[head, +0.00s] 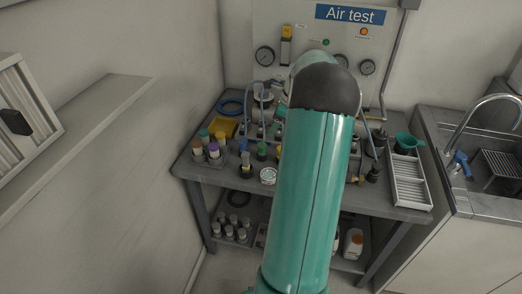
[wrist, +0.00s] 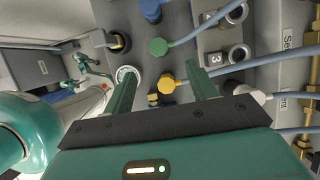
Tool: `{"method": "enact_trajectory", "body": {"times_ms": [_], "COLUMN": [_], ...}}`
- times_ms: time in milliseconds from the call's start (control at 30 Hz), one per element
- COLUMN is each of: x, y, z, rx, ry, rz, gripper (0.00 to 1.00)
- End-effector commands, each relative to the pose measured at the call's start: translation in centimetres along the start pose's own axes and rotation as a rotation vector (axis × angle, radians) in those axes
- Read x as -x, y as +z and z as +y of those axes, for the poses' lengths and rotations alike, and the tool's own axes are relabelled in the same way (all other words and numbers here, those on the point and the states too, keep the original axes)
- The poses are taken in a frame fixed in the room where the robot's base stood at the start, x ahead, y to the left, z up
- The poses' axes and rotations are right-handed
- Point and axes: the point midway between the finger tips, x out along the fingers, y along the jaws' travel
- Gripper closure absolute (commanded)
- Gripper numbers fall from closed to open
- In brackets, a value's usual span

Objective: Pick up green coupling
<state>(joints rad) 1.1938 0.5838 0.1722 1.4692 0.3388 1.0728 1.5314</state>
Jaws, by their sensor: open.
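The green coupling (wrist: 158,46) is a round green cap near the top middle of the wrist view, with a blue hose beside it running to the upper right. A small green piece (head: 262,149) left of my arm in the head view looks like it. My gripper (wrist: 160,70) is open, its two green fingers spread apart. The green coupling appears beyond the fingertips, between their lines. A yellow coupling (wrist: 167,84) shows between the fingers, nearer to the gripper body; I cannot tell whether it touches them. My arm hides the gripper in the head view.
A blue piece (wrist: 151,10) lies beyond the green coupling. A pressure gauge (wrist: 127,74) is beside the left finger. Numbered sockets (wrist: 239,54) and hoses crowd the right. The grey bench (head: 404,211) also carries a white ribbed tray (head: 424,194); a sink (head: 484,140) stands right.

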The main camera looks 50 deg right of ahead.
Motion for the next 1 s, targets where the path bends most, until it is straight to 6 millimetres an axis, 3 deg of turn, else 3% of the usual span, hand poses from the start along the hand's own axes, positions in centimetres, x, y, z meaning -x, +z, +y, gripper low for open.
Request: {"method": "enact_trajectory", "body": {"times_ms": [200,300,533,800,1000], "x": [-4.6,-5.9,-7.7,-11.5,-11.9], "y": [0.2,0.2,0.2,0.2,0.2], "z": [0.2,0.2,0.2,0.3,0.3], "rx": [0.004,0.005,0.007,0.007,0.007], "ry": [0.006,0.004,0.004,0.003,0.001], "rz": [0.0,0.0,0.001,0.0,0.001], "gripper": [0.43,0.43,0.43,0.43,0.43]}}
